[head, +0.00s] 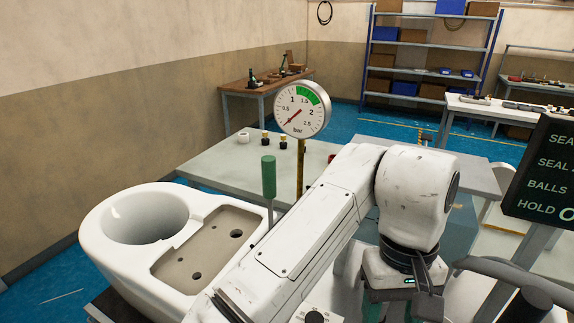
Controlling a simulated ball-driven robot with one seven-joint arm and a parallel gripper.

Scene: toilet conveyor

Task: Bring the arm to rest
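My white arm (310,225) crosses the foreground, rising from the bottom edge to a bulky joint at centre right and folding down from there. My gripper (398,303) hangs below that joint, at the bottom edge of the view. Its body shows a small cyan light. Its fingertips are not clear, so I cannot tell whether it is open or shut, and I see nothing held in it.
A white toilet (110,235) stands left of the arm, close to it. A green-handled tool (268,178) and a pressure gauge (302,110) rise behind the arm. A grey table (225,165) holds small parts. A dark display (545,170) stands at right.

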